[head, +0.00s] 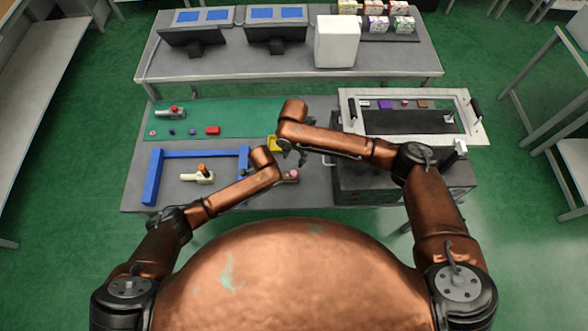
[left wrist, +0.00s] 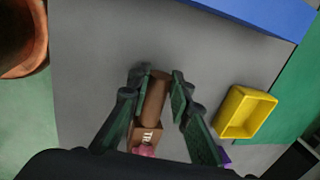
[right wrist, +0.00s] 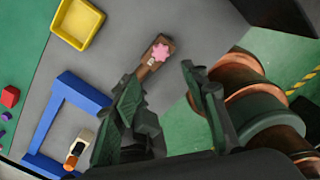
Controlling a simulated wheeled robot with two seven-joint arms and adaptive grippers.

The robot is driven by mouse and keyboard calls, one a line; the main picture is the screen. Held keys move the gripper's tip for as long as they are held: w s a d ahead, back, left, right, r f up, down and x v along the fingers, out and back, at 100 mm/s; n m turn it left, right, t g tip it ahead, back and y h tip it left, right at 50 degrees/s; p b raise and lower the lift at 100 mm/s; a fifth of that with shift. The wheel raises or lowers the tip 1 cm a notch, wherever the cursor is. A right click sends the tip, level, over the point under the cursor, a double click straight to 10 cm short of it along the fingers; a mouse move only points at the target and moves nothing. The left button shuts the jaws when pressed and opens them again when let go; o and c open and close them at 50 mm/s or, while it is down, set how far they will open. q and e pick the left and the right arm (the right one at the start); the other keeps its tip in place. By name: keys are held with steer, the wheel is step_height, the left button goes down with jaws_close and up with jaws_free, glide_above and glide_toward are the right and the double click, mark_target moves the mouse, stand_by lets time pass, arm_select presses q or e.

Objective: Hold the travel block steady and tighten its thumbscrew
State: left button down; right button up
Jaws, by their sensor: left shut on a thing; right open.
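The travel block (left wrist: 153,100) is a brown block with white lettering, partly hidden, on the grey table. My left gripper (left wrist: 159,78) is shut on it, one finger on each side. Its pink thumbscrew (right wrist: 159,53) is star-shaped and faces up in the right wrist view; the block (right wrist: 148,68) shows around it. In the head view the pink thumbscrew (head: 294,174) is small, beside my left gripper. My right gripper (right wrist: 162,85) is open and empty, with the thumbscrew beyond its fingertips and apart from them. In the head view my right gripper (head: 297,153) hangs above and behind the block.
A yellow tray (head: 273,144) stands just behind the block. A blue frame (head: 152,178) and a white part with an orange knob (head: 198,177) lie left. A dark fixture with a pale frame (head: 411,141) stands right. A red block (head: 212,130) lies on the green mat.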

mark_target(294, 172)
steer(key=shift+m, duration=0.9)
step_height(294, 172, down, 12)
steer(key=shift+d+f, duration=0.1)
steer(key=shift+c, duration=0.2)
jaws_close()
